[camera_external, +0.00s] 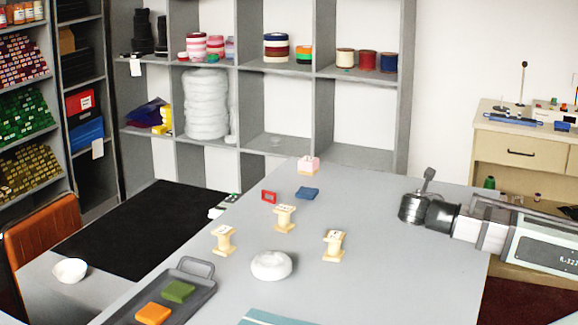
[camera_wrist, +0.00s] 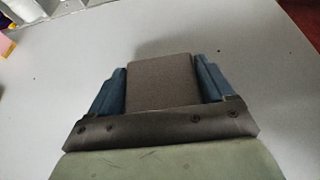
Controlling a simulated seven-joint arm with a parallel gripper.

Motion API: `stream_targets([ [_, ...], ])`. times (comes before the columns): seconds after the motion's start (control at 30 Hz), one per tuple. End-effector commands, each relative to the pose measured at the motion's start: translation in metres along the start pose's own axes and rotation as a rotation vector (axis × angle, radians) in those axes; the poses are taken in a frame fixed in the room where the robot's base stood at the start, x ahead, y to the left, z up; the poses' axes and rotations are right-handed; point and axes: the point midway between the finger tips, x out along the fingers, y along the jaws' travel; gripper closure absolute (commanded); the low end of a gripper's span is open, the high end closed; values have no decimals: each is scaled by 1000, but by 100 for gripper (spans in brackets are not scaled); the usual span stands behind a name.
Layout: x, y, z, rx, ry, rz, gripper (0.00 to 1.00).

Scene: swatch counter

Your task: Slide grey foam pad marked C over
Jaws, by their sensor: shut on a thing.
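In the wrist view, a grey-brown pad (camera_wrist: 160,82) sits between the blue fingers of my gripper (camera_wrist: 160,76). The fingers are shut on its two sides. No letter shows on the face I see, so I cannot tell whether it is marked C. In the external view, my arm reaches in from the right and its end (camera_external: 418,206) is over the right part of the grey table (camera_external: 385,225). The pad cannot be made out there.
A dark tray (camera_external: 205,282) at the front left holds an orange pad (camera_external: 153,313) and a green pad (camera_external: 178,291). Several wooden spool-like stands, a white ring (camera_external: 271,265), a blue pad (camera_external: 307,193), a red frame (camera_external: 269,196) and a pink block (camera_external: 308,165) stand mid-table.

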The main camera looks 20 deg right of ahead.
Motion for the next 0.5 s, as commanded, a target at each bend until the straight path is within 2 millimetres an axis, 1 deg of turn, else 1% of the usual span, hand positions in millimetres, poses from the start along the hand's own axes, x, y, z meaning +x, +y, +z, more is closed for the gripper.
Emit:
stream_targets([
  [0.27,0,6,0,0,0,0,46],
  [0.5,1,22,1,0,0,0,46],
])
